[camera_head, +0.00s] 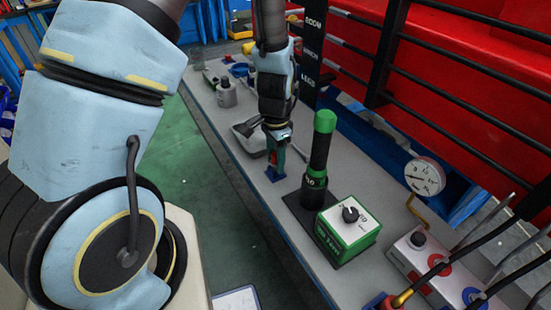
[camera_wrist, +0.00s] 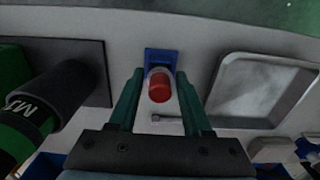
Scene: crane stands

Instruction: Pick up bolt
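In the head view my gripper (camera_head: 276,155) points down at the bench just above the blue holder (camera_head: 276,172). The red cylinder is mostly hidden by the fingers there.
A grey metal tray (camera_wrist: 262,121) lies right of the holder, with a thin rod (camera_wrist: 172,119) near it. A black and green cylinder (camera_head: 319,152) stands close by on the bench. A green box with a knob (camera_head: 347,232) and a gauge (camera_head: 424,178) are nearer.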

